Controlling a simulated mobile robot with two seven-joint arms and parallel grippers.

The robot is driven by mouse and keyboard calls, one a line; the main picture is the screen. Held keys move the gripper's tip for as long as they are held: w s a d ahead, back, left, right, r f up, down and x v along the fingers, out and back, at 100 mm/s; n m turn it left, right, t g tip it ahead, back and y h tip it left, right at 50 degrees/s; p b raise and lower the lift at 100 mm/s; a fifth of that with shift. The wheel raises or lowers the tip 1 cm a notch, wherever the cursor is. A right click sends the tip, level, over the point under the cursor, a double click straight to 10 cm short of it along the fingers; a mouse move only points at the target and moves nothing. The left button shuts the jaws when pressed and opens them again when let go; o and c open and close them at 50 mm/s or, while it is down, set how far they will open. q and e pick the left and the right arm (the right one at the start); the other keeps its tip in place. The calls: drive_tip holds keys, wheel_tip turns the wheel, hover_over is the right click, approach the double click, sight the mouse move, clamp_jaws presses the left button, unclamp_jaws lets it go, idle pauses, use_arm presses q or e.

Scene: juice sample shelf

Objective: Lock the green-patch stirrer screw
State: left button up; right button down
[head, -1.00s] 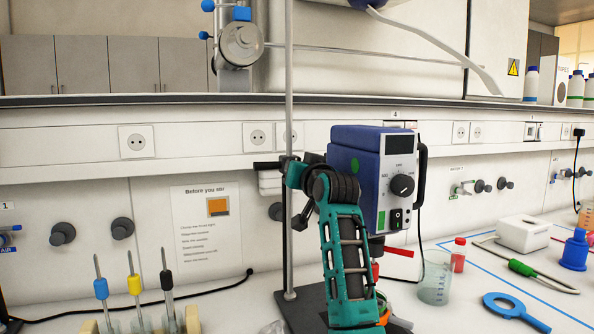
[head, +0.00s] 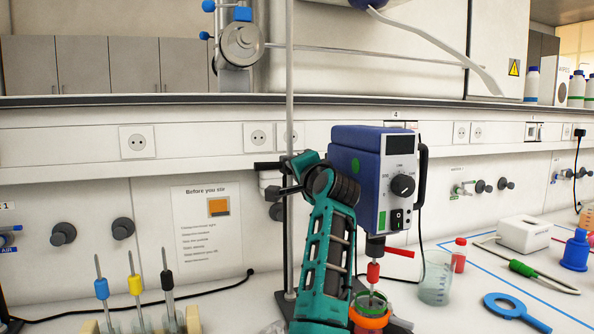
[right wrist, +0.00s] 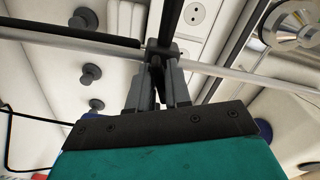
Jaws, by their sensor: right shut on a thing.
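The stirrer (head: 358,165) is a blue box with a grey front, a black knob and green patches on its front and side. It hangs on a tall grey stand rod (head: 290,80), with a dark clamp (right wrist: 162,48) at the rod. My right gripper (head: 284,189) is at that clamp, just left of the stirrer. In the right wrist view its fingers (right wrist: 157,88) are shut on a dark screw at the clamp; the screw is mostly hidden between them. My left gripper is not in view.
Below the stirrer, a red coupling (head: 374,273) stands over a vessel with an orange ring (head: 370,320). A glass beaker (head: 436,278) and a red-capped bottle (head: 459,255) stand to the right. A rack (head: 193,319) with several coloured-handled tools is at lower left.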

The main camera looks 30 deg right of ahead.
drive_tip(key=shift+m, duration=2.2)
drive_tip(key=c, duration=1.1)
unclamp_jaws()
drive_tip(key=shift+o, duration=0.2)
drive_tip(key=b+v, duration=0.1)
drive_tip(key=v, duration=1.2)
drive_tip(key=shift+d, duration=0.1)
drive_tip(key=shift+f, duration=0.1)
